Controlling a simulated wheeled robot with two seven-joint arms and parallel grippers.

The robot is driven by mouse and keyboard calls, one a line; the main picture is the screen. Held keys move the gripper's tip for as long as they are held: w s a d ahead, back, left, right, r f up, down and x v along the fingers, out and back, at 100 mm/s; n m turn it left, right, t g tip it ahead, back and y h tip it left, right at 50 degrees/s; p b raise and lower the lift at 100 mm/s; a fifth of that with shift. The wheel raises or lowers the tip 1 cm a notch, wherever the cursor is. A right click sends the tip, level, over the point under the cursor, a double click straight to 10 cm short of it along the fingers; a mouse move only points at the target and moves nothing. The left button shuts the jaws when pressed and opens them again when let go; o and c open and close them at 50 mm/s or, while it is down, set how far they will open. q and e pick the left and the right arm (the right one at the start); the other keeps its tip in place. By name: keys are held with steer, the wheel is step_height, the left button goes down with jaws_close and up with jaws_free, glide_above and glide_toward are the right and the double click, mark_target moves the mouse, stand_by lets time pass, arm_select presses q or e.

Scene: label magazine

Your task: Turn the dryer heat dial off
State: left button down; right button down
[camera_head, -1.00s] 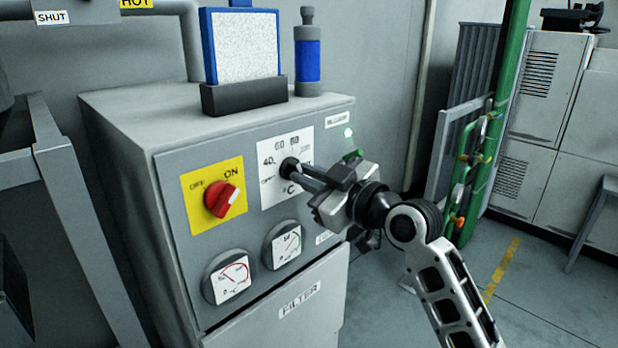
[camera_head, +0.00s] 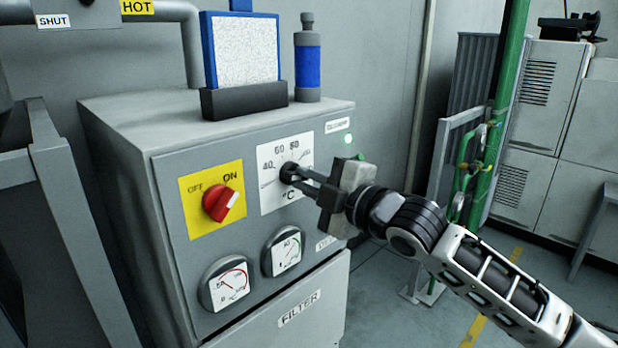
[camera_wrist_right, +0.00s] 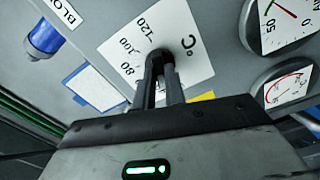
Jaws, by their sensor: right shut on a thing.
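The grey dryer cabinet (camera_head: 130,130) stands in the middle of the head view. Its heat dial (camera_head: 288,171) is a dark knob on a white plate (camera_head: 271,204) marked 40, 60, 80 and °C. My right gripper (camera_head: 297,174) reaches in from the right and is shut on the dial. In the right wrist view the two fingers (camera_wrist_right: 164,80) meet over the white scale plate (camera_wrist_right: 125,40), which reads 80, 100, 120. The fingers hide most of the knob, so its pointer cannot be read. My left gripper is not in view.
Left of the dial, a red switch (camera_head: 219,203) on a yellow plate points toward ON. Two round gauges (camera_head: 226,284) sit below. A blue-framed filter panel (camera_head: 241,50) and a blue cylinder (camera_head: 308,66) stand on top. Green pipes (camera_head: 505,90) and grey lockers (camera_head: 540,110) are at right.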

steer(key=n+p, duration=0.1)
steer(key=n, duration=0.2)
steer(key=shift+p, duration=0.4)
steer(key=shift+n+p, duration=0.4)
steer(key=shift+n, duration=0.6)
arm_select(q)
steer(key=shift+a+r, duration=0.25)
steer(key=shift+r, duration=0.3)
arm_select(e)
steer(key=shift+f+n, duration=0.1)
steer(key=shift+n, duration=0.3)
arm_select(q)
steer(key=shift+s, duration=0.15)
arm_select(e)
steer(key=c, duration=1.5)
jaws_free()
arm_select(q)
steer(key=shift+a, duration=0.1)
arm_select(e)
steer(key=shift+o, duration=0.2)
